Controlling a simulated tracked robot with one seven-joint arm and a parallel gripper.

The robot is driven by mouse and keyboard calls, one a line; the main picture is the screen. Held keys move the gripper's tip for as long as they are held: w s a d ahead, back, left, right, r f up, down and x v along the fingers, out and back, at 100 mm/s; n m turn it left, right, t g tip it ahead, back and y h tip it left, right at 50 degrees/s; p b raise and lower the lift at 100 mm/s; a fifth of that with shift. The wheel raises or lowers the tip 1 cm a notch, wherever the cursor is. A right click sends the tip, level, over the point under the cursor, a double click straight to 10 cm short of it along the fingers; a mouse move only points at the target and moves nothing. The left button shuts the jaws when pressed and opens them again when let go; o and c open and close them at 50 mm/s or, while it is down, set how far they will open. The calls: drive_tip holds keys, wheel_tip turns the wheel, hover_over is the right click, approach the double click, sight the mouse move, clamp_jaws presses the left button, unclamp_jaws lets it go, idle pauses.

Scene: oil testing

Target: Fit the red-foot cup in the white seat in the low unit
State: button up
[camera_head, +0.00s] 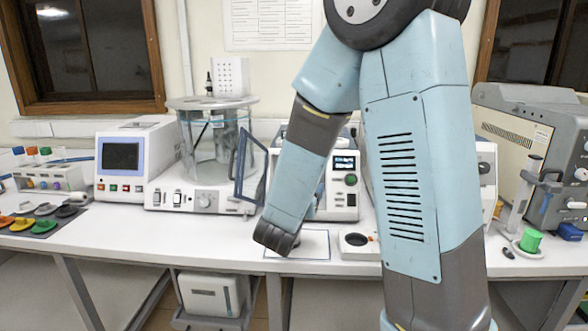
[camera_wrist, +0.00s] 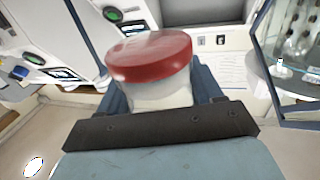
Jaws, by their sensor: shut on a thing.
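The red-foot cup shows in the wrist view, with a round red foot (camera_wrist: 150,55) and a pale whitish body (camera_wrist: 160,95). My gripper (camera_wrist: 155,88) is shut on the cup's body, with a blue finger on either side and the red foot at the upper end in the picture. In the head view my arm covers the middle of the bench, and the gripper and cup cannot be made out. A low white unit (camera_head: 352,252) with a dark round opening stands on the bench beside my arm. I cannot tell its seat clearly.
A display unit (camera_head: 344,185) stands behind. A green cup (camera_head: 531,240) is at right.

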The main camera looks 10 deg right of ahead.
drive_tip(key=w+d+f+n+t+y, duration=0.1)
drive_tip(key=w+n+y, duration=0.3)
drive_tip(key=w, duration=0.7)
drive_tip(key=w+d+f+n+t+y, duration=0.1)
drive_tip(key=w+n+y, duration=0.3)
drive_tip(key=w+y, duration=0.4)
drive_tip(key=shift+w+d+f+t, duration=0.45)
drive_tip(key=shift+w+d, duration=0.1)
drive_tip(key=shift+w, duration=1.65)
